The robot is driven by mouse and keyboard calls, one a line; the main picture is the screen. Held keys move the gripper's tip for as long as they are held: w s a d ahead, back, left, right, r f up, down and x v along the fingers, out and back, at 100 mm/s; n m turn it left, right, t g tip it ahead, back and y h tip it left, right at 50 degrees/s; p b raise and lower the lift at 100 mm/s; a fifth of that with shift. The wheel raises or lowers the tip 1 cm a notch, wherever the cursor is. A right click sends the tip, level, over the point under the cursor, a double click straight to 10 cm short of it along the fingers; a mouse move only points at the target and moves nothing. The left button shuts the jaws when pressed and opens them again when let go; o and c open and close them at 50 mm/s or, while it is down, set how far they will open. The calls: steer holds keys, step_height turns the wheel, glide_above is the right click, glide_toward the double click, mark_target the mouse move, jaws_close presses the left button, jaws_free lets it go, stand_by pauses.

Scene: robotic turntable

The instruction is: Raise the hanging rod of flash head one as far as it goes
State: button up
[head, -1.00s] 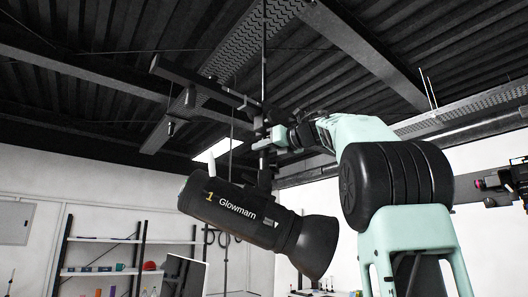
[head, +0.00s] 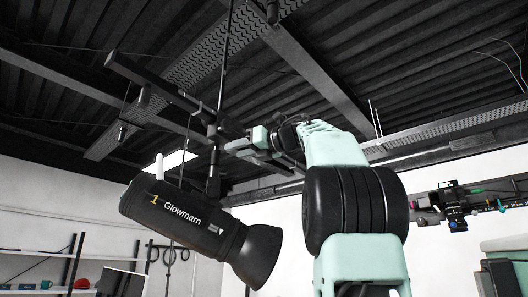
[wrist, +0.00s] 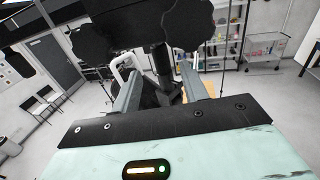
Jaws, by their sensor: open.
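Flash head one (head: 190,222) is a black cylinder marked "1 Glowmarn" with a flared front, hanging tilted in the head view. Its dark hanging rod (head: 214,168) runs up from it to the ceiling structure. My gripper (head: 234,146) is beside the rod, above the flash head, reaching in from the right. In the wrist view my gripper (wrist: 160,92) has its two grey fingers apart. A dark upright post (wrist: 161,62), apparently part of the rod, shows between them. Dark lobed knobs (wrist: 183,22) cover the area above. Whether a finger touches the post, I cannot tell.
A dark horizontal beam (head: 150,76) crosses near the rod at upper left. Shelving (head: 40,262) stands at lower left. A wall rail with equipment (head: 455,207) is at right. The wrist view shows open floor (wrist: 105,100) below.

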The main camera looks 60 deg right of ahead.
steer(key=s+b, duration=0.1)
steer(key=s, duration=0.7)
steer(key=shift+s+a, duration=0.15)
steer(key=shift+s, duration=0.15)
